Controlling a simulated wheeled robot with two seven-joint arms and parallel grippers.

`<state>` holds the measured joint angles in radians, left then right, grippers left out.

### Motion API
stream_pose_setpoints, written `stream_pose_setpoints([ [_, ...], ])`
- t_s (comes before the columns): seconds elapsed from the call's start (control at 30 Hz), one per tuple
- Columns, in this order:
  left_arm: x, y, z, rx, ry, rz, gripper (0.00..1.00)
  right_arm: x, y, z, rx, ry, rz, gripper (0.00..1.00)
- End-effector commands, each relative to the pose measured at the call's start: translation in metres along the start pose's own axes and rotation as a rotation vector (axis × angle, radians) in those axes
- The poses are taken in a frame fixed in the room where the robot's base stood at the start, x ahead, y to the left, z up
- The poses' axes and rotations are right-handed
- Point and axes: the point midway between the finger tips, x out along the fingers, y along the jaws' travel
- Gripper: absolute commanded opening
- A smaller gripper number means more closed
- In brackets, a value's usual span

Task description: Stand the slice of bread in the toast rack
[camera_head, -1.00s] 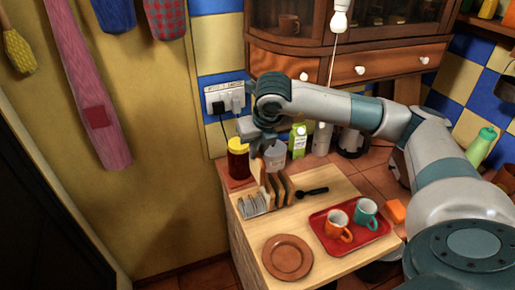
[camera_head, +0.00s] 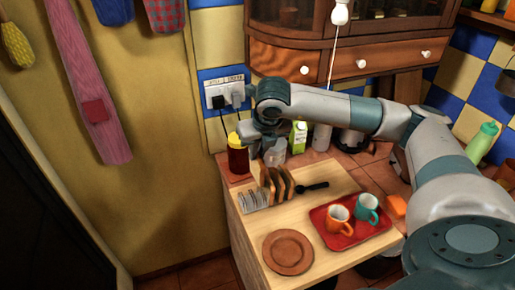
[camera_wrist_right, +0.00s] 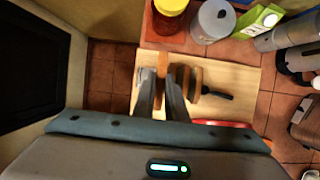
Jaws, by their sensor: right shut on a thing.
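The metal toast rack (camera_head: 252,201) stands on the light wooden board, with its left slots empty. Slices of bread (camera_head: 287,184) stand upright in its right part. My right gripper (camera_head: 266,156) is above the rack, shut on a slice of bread (camera_head: 264,174). The held slice is upright, just left of the standing slices and low at the rack; I cannot tell whether its lower edge touches the rack. In the right wrist view the held slice (camera_wrist_right: 162,64) shows between the fingers, and other slices (camera_wrist_right: 195,82) are to its right. My left gripper is not in view.
A red tray (camera_head: 322,237) with an orange cup (camera_head: 338,218) and a teal cup (camera_head: 367,208) is at the right. A brown plate (camera_head: 288,252) lies in front. A black-handled utensil (camera_head: 312,187) lies beside the rack. A yellow-lidded jar (camera_head: 237,155) and a carton (camera_head: 299,138) stand behind.

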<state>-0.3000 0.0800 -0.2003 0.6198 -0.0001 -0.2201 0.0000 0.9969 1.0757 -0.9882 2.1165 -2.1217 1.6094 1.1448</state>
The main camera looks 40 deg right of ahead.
Motion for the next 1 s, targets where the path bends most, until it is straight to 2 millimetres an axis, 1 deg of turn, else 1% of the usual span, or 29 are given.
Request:
stream_pose_setpoints([
  [0.1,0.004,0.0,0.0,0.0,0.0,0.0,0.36,0.009,0.0,-0.004,0.0,0.0,0.0,0.0],
  [0.8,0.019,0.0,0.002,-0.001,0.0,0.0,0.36,0.051,0.0,-0.021,0.0,0.0,0.0,0.0],
  [1.0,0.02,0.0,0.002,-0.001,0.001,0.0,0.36,0.062,0.0,-0.025,0.001,-0.001,0.0,0.0],
])
